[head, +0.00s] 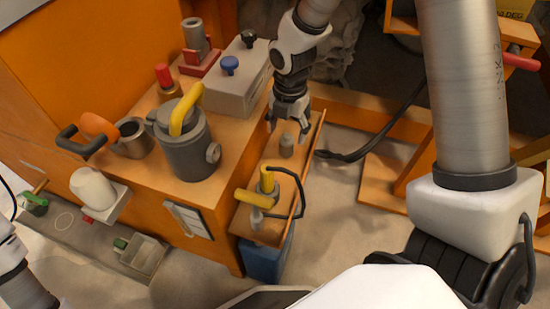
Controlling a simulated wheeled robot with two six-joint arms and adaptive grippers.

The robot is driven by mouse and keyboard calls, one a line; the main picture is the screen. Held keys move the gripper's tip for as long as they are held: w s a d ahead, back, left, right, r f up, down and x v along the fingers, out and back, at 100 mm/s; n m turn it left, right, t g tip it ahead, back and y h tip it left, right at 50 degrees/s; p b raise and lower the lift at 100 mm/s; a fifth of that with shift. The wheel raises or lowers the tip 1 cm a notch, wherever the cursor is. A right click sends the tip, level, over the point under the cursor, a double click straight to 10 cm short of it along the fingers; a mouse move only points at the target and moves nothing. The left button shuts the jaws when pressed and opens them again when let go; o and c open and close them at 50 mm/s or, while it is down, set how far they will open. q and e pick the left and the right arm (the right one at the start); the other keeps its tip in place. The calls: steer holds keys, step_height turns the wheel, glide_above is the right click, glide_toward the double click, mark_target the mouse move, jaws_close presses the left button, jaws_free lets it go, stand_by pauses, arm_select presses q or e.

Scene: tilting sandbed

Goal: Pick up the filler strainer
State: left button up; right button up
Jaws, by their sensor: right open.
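My right gripper (288,122) points down over the narrow side shelf (247,216) on the right of the orange bench. Its fingers are apart. A small grey cylinder (287,146) stands upright on the shelf just below the fingertips, with no clear hold on it. It may be the filler strainer, but I cannot tell for sure. Nearer on the same shelf are a yellow-handled piece (254,198) and a black curved handle (301,190). Part of my left arm shows at the lower left; its gripper is out of view.
The bench top holds a grey pot (184,150) with a yellow handle, an open grey cup (133,140) and a grey box (226,89) with blue and black knobs. A blue bin (263,262) is below the shelf. An orange frame (385,190) stands at right.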

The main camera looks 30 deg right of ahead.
mark_target(287, 144)
steer(key=shift+w+d+f+n, duration=0.1)
steer(key=shift+w+d+n, duration=0.15)
steer(key=shift+w+n, duration=0.3)
steer(key=shift+f+n+b, duration=0.15)
steer(key=shift+n+b, duration=0.1)
steer(key=shift+b, duration=0.2)
step_height(287, 144, down, 7)
steer(key=b, duration=0.4)
steer(key=shift+d, duration=0.15)
arm_select(q)
step_height(287, 144, down, 6)
steer(key=shift+w, duration=0.3)
arm_select(e)
steer(key=shift+r, duration=0.25)
arm_select(q)
steer(key=shift+f, duration=0.1)
arm_select(e)
steer(key=c, duration=1.2)
